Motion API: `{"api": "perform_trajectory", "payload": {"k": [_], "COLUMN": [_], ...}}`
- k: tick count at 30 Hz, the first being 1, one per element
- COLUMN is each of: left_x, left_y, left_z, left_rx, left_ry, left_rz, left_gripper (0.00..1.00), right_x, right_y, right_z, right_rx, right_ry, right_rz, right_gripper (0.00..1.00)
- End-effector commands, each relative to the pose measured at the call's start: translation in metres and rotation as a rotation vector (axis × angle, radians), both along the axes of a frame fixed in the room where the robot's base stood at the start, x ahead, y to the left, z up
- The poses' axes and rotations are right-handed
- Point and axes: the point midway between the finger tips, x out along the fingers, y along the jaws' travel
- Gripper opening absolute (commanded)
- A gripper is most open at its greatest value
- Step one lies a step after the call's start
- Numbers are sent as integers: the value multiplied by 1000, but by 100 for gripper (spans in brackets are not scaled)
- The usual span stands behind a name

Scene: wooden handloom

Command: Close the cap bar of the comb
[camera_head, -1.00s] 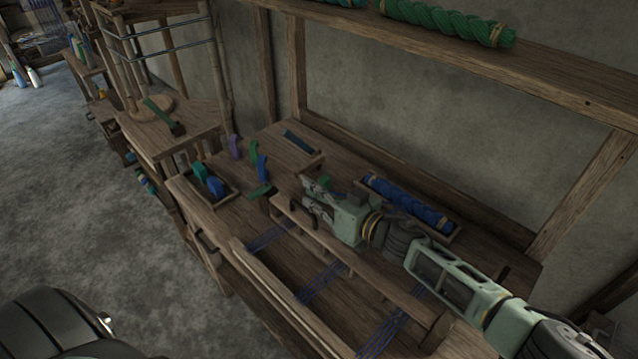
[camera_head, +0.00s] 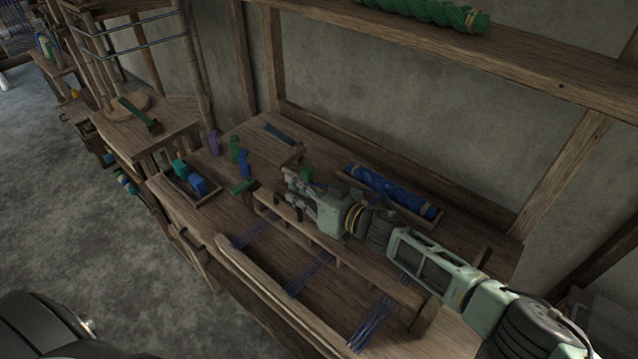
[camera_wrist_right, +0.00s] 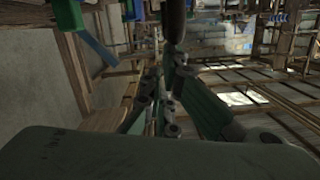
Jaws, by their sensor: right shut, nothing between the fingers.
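The comb shows in the head view as a long wooden bar (camera_head: 345,257) on short posts, lying across the loom above bundles of blue threads (camera_head: 305,272). I cannot make out which part is its cap bar or how far open it is. My right gripper (camera_head: 287,197) is shut and empty. It is over the far left end of the comb, and my right wrist hides part of that end. I cannot tell if it touches the wood. In the right wrist view its linked fingers (camera_wrist_right: 168,105) show close up, with a dark rounded piece (camera_wrist_right: 175,22) ahead. My left gripper is not in view.
A wooden front beam (camera_head: 262,285) runs along the near side. A tray with a blue roll (camera_head: 390,190) lies behind my right arm. A small box (camera_head: 208,200) with green and blue pieces and several loose blocks (camera_head: 243,163) stand at the left of the table.

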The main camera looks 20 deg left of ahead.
Motion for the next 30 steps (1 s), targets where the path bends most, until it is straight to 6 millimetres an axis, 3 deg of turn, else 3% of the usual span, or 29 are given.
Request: {"api": "perform_trajectory", "payload": {"k": [1,6,8,21,30], "left_x": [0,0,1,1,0], "left_y": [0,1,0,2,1], "left_z": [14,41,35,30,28], "left_rx": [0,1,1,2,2], "left_ry": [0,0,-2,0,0], "left_rz": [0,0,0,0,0], "left_gripper": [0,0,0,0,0], "right_x": [1,1,0,-19,-25], "right_y": [-1,-5,-15,-79,-98], "right_z": [15,42,36,51,57], "right_rx": [3,9,8,9,11], "right_ry": [-1,-2,-2,-4,-4], "right_rz": [-2,-5,-7,-5,-4], "right_gripper": [0,0,0,0,0]}}
